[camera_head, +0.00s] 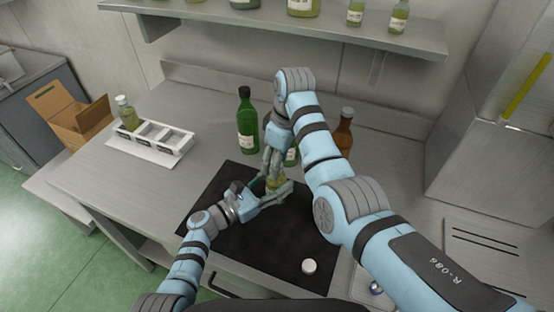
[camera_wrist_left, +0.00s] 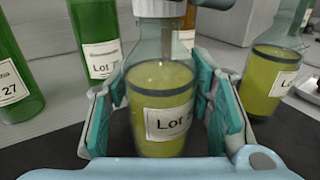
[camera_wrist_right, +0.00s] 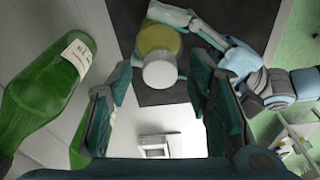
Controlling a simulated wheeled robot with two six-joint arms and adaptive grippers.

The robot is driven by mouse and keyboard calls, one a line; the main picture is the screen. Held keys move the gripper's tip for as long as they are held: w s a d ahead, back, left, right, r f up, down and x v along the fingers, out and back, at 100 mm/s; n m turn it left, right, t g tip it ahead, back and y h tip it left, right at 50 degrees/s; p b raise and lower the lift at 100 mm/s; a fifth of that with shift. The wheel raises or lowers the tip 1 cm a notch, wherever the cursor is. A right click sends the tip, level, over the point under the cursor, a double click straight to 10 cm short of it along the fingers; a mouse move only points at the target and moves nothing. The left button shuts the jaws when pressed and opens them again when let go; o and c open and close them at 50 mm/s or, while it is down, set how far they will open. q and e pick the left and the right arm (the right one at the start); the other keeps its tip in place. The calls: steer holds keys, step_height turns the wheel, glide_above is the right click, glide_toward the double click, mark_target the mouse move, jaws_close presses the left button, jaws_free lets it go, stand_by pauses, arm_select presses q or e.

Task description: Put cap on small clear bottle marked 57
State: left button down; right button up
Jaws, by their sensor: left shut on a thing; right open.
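A small clear bottle (camera_wrist_left: 160,85) with yellow-green liquid stands upright between my left gripper's fingers. Its label reads "Lot"; the number is not readable. My left gripper (camera_head: 270,192) is shut on it over the black mat. A white cap (camera_wrist_right: 160,71) sits at the bottle's top; whether it is seated I cannot tell. It also shows at the upper edge of the left wrist view (camera_wrist_left: 156,7). My right gripper (camera_wrist_right: 160,85) is open above the bottle, its fingers on either side of the cap and apart from it. In the head view the right gripper (camera_head: 272,160) hides the cap.
Another white round cap (camera_head: 309,266) lies on the mat (camera_head: 225,240). A green bottle (camera_head: 247,125) and a brown bottle (camera_head: 344,130) stand behind. A second yellow-green bottle (camera_wrist_left: 274,75) is close by. A white rack (camera_head: 150,140) holding one bottle is at left.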

arm_select(q)
steer(key=shift+f, duration=0.15)
arm_select(e)
steer(key=shift+r, duration=2.2)
steer(key=shift+c, duration=0.3)
step_height(320, 180, up, 3)
steer(key=n+h, duration=0.1)
steer(key=n, duration=0.3)
steer(key=n+g, duration=0.1)
steer(key=n, duration=0.4)
steer(key=shift+a+r+h, duration=0.1)
steer(key=shift+h, duration=0.3)
steer(key=shift+n, duration=0.8)
